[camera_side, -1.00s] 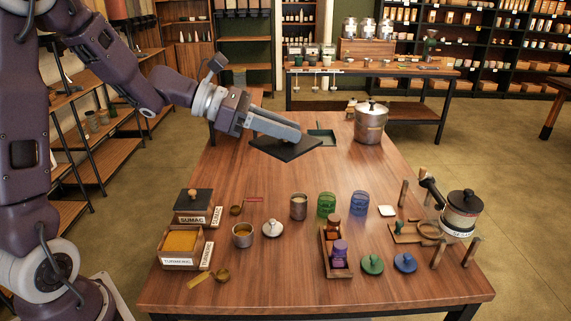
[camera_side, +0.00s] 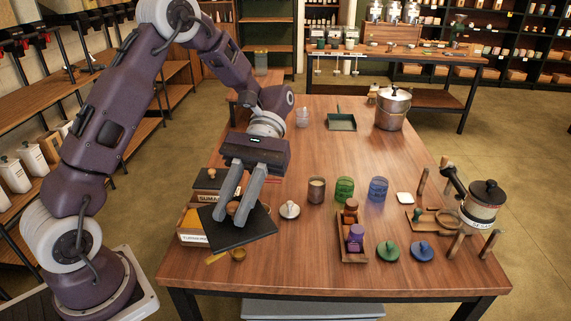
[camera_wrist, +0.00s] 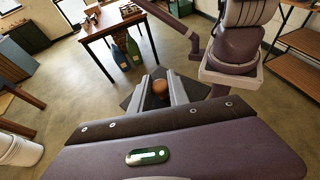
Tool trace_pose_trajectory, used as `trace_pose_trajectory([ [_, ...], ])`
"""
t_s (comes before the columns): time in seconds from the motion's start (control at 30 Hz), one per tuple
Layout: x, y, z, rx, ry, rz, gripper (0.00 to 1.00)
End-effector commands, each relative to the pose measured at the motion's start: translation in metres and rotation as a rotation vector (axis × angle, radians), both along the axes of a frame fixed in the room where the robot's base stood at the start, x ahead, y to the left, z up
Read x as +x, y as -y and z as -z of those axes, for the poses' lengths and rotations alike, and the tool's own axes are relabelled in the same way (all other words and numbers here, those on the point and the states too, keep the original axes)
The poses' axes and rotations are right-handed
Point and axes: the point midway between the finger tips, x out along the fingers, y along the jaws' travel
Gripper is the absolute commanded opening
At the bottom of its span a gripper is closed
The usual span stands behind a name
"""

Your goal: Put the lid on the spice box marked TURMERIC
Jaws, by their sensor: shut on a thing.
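My gripper (camera_side: 238,212) is shut on the wooden knob of a dark square lid (camera_side: 248,232). The knob (camera_wrist: 160,87) shows between the fingers in the wrist view. The lid is held tilted in the air, in front of the open TURMERIC box (camera_side: 190,238) in the side view. It covers much of that box, which shows only its left part, its front label and a bit of yellow powder. How high the lid is above the box I cannot tell. The SUMAC box (camera_side: 207,183), with its own dark lid on, stands just behind.
A wooden tray (camera_side: 352,250) holds small bottles. A brass scoop (camera_side: 238,254) lies at the front.

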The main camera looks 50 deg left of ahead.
Motion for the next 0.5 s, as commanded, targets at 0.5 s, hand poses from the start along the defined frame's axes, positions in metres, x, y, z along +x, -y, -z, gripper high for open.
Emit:
trace_pose_trajectory([
  [0.5,-0.029,-0.197,-0.019,0.004,0.005,1.544,0.00],
])
